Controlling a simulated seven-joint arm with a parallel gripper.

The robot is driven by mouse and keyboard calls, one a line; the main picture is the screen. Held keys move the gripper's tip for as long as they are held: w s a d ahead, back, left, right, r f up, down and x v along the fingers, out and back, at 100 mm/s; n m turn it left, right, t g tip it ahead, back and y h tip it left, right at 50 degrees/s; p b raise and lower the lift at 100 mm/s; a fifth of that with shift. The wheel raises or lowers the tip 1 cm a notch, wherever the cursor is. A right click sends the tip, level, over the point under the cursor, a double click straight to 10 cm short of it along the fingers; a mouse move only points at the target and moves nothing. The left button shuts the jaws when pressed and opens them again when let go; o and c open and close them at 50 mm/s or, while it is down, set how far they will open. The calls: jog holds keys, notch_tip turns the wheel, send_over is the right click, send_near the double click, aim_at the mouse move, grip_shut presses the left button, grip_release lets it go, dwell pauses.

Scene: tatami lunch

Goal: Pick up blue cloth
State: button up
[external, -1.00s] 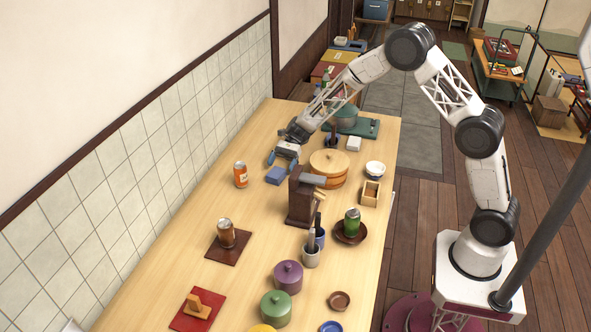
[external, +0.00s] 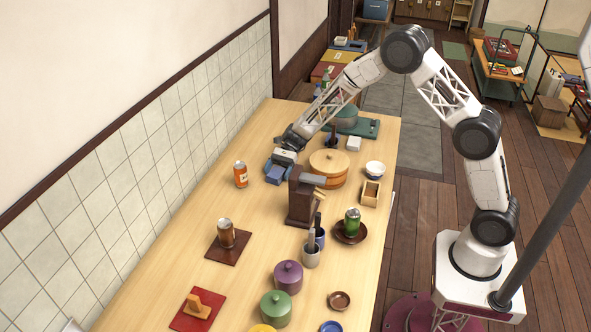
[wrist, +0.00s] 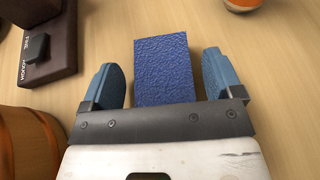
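The blue cloth (external: 276,175) is a small folded block lying on the wooden table near its tiled-wall side. In the wrist view the cloth (wrist: 165,68) shows a rough blue surface and reaches between my two fingers. My gripper (wrist: 163,85) is open, with one blue finger on each side of the cloth and a visible gap on both sides. In the external view my gripper (external: 281,170) is low, right at the cloth. The near end of the cloth is hidden behind the gripper body in the wrist view.
An orange can (external: 241,174) stands to the left of the cloth. A round wooden tub (external: 328,168) and a dark brown stand (external: 301,200) are to the right. The table between the orange can and the brown can (external: 226,233) is clear.

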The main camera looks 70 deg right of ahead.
aim_at(278, 171)
jog(key=c, duration=0.8)
jog(key=shift+r, duration=5)
